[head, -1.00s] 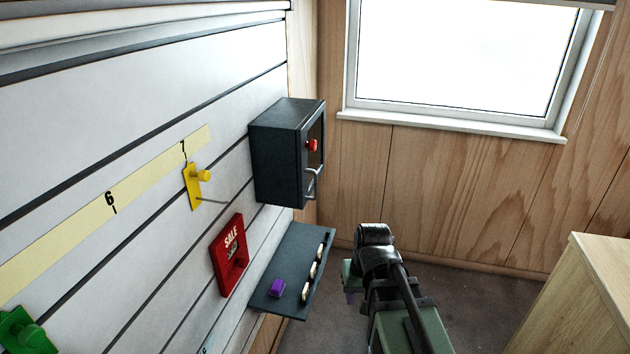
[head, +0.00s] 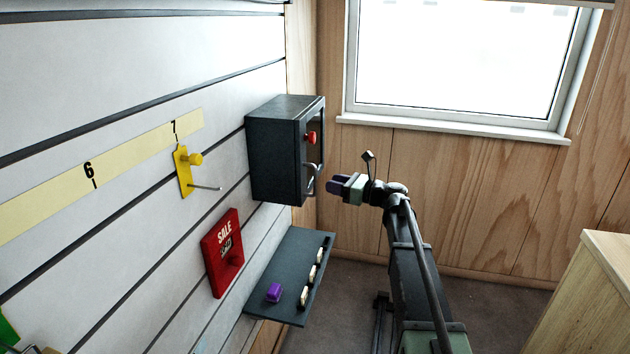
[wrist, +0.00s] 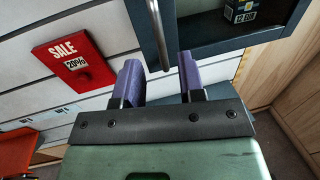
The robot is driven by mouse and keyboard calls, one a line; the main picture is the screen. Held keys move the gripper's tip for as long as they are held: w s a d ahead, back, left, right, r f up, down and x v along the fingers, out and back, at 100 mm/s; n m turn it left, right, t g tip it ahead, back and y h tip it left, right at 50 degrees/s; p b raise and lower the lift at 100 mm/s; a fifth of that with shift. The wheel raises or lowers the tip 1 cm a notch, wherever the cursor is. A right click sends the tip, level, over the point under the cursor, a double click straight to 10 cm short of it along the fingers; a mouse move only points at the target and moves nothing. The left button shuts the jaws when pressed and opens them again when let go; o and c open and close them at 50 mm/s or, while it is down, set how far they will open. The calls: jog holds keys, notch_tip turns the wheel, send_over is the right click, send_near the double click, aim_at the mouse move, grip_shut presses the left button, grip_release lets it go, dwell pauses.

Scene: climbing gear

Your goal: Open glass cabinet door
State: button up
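The dark glass cabinet (head: 275,155) hangs on the slatted wall, its glass door facing right in the head view. The door looks shut. The cabinet's frame (wrist: 210,45) is beyond; I cannot tell any contact.
Below the cabinet is a dark shelf (head: 290,270) with a purple hold (head: 274,293) and several small pale items. A red SALE sign (head: 224,253) and a yellow hook (head: 187,170) are on the wall to the left. A small box (wrist: 242,10) shows inside the cabinet.

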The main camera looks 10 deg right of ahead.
aim_at(315, 192)
jog(key=x, duration=0.7)
grip_shut()
